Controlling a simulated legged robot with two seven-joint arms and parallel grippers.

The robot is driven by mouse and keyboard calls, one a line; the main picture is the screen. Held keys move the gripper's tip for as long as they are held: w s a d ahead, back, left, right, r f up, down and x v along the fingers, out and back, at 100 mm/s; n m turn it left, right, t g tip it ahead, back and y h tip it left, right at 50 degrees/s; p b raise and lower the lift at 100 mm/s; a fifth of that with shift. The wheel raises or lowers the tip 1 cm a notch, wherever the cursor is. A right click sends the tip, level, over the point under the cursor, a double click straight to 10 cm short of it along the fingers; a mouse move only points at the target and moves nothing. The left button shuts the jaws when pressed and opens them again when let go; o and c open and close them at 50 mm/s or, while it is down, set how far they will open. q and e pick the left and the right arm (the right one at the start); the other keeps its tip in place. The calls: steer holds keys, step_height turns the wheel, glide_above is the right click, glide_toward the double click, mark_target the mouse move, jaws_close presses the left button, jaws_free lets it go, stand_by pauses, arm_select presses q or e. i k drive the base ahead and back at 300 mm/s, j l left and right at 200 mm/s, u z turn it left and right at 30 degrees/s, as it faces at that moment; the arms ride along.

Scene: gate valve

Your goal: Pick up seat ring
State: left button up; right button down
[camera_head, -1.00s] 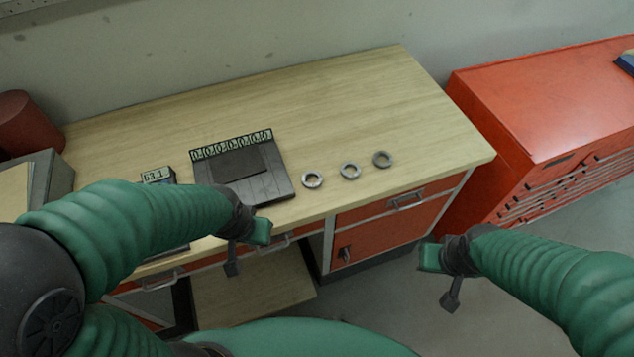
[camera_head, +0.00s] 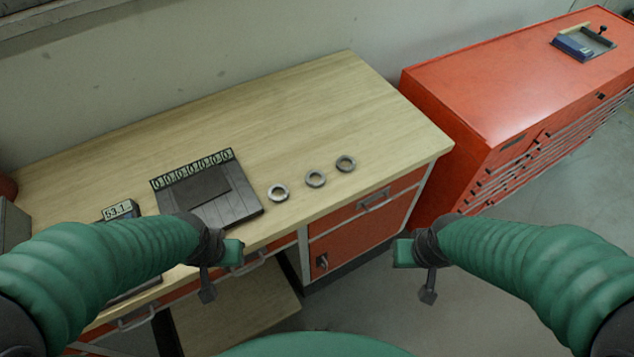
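Which one is the seat ring I cannot tell. My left gripper (camera_head: 222,274) is in front of the bench edge, its fingers apart with nothing between them. My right gripper (camera_head: 416,274) is over the floor, right of the bench's front, also with fingers apart and empty. Neither gripper touches a ring.
A dark scale (camera_head: 237,202) with a digit display lies left of the rings. A smaller device with a display (camera_head: 119,209) is partly behind my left arm. A red tool cabinet (camera_head: 470,90) with a blue item (camera_head: 573,46) stands right. The bench behind the rings is clear.

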mark_target(314, 185)
steer(key=i+l, duration=0.4)
steer(key=l, duration=0.15)
steer(key=i+l, duration=0.4)
steer(key=l, duration=0.15)
steer(key=z, duration=0.05)
